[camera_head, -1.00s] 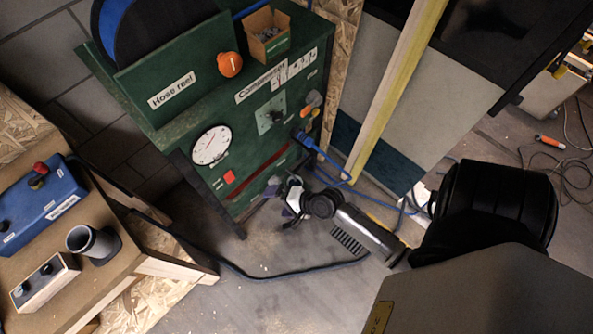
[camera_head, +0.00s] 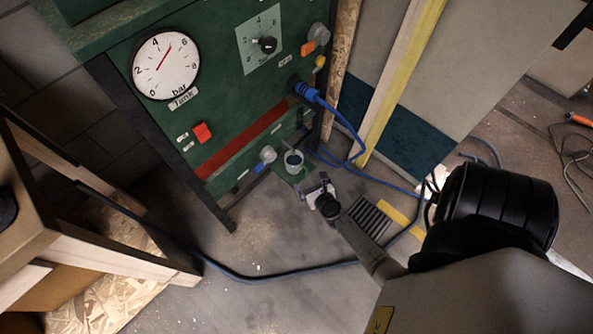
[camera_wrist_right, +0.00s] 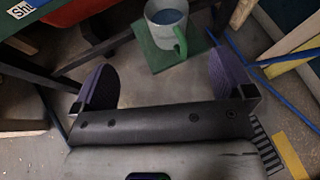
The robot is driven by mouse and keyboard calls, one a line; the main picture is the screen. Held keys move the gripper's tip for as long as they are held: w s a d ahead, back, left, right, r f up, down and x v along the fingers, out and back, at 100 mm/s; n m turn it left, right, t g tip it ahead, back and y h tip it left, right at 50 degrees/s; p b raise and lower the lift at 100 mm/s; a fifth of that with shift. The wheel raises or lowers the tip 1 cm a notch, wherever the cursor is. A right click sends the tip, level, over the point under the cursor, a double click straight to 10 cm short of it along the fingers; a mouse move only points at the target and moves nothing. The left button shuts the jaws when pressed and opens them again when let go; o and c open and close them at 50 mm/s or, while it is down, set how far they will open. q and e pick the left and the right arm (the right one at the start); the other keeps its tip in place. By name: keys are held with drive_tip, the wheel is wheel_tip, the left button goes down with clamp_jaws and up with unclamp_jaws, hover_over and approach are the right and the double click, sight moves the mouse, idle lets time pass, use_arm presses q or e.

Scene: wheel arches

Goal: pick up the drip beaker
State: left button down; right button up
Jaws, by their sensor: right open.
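The drip beaker (camera_head: 293,162) is a light grey cup with blue liquid inside. It stands upright on a small green plate (camera_head: 291,177) low at the foot of the green panel. In the right wrist view the beaker (camera_wrist_right: 166,22) shows its green handle, turned toward the right side of the picture. My right gripper (camera_head: 315,187) is just in front of it, nearer to me. In the wrist view its two purple-padded fingers (camera_wrist_right: 163,80) are spread wide with nothing between them, and the beaker is beyond them, apart. My left gripper is in no view.
The green panel (camera_head: 240,95) carries a gauge (camera_head: 165,63), a red switch (camera_head: 202,132) and a grey tap (camera_head: 268,154) beside the beaker. A blue hose (camera_head: 345,130) runs down at its right. A black cable (camera_head: 300,270) crosses the floor. A dark grating (camera_head: 370,218) lies right of the gripper.

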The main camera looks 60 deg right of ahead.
drive_tip(key=f, duration=0.1)
drive_tip(key=m+b, duration=0.1)
drive_tip(key=b, duration=0.4)
hover_over(297, 172)
drive_tip(key=shift+h, duration=0.3)
drive_tip(key=shift+w+d+f, duration=0.15)
drive_tip(key=shift+f, duration=1.2)
drive_tip(key=shift+w+d+f, duration=0.1)
drive_tip(key=shift+d+f, duration=0.05)
drive_tip(key=shift+f, duration=1.15)
drive_tip(key=shift+s, duration=0.1)
drive_tip(key=shift+a, duration=0.1)
drive_tip(key=shift+c, duration=0.6)
drive_tip(key=c, duration=1)
